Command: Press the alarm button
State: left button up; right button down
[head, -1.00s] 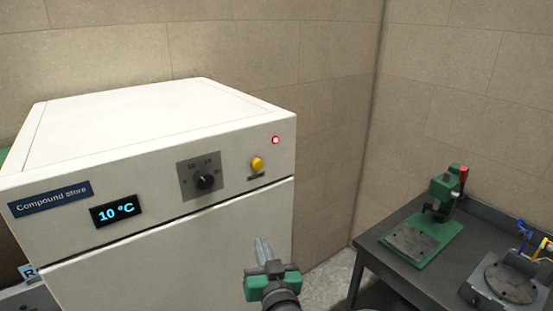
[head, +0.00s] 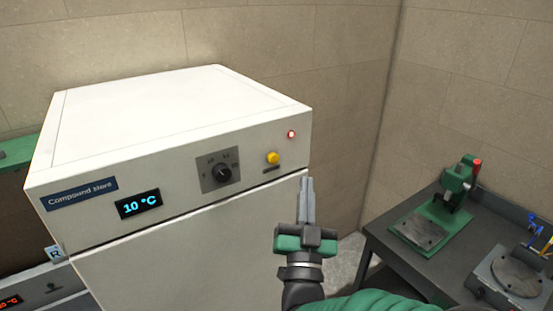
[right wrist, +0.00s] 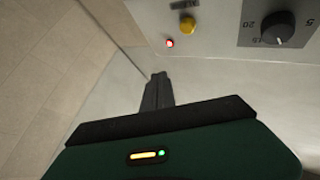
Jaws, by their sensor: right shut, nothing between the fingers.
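The alarm button is likely the yellow round button (head: 273,158) on the front panel of the white Compound store cabinet (head: 190,225). A small label sits under it, and a lit red lamp (head: 291,134) is up and right of it. In the right wrist view the yellow button (right wrist: 187,25) and red lamp (right wrist: 170,43) show beyond the fingertips. My right gripper (head: 307,182) is shut and empty, pointing up, below and right of the button and apart from it in the picture. Its fingertips also show in the right wrist view (right wrist: 158,76). My left gripper is not in view.
A black dial (head: 222,174) and a 10 °C display (head: 139,204) are left of the button. A dark bench (head: 400,255) with a green press (head: 457,183) stands at the right. Open floor shows between cabinet and bench.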

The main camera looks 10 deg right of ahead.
aim_at(272, 157)
jog(key=w+a, duration=0.3)
jog(key=w, duration=0.4)
jog(key=shift+w, duration=0.3)
dwell(0.5)
dwell(1.2)
jog(key=shift+w+a, duration=0.15)
jog(key=shift+w, duration=0.15)
